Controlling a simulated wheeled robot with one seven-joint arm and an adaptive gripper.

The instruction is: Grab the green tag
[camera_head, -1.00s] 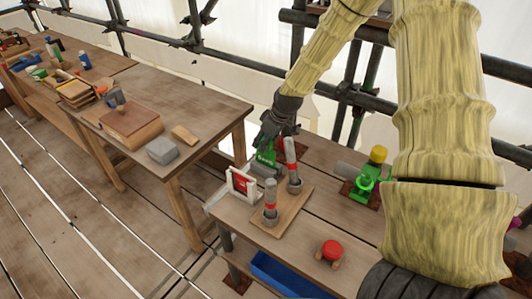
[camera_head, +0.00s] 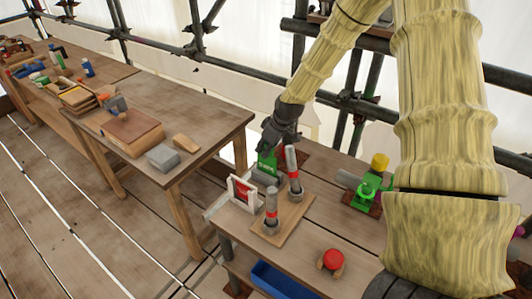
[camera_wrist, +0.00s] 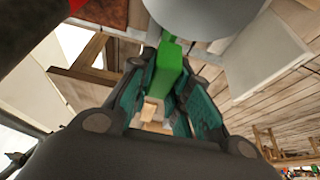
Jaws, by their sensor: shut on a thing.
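The green tag (camera_head: 267,162) is at the tip of my gripper (camera_head: 270,146) in the head view, above the near bench and behind two upright grey posts with red bands. In the wrist view the green tag (camera_wrist: 167,72) sits between the two teal-padded fingers of my gripper (camera_wrist: 170,88), which are shut on it.
A white frame with a red panel (camera_head: 241,190) stands left of the posts (camera_head: 271,207). A green device with a yellow top (camera_head: 372,182) is to the right. A red button (camera_head: 333,259) is in front, and a blue bin (camera_head: 285,281) is below.

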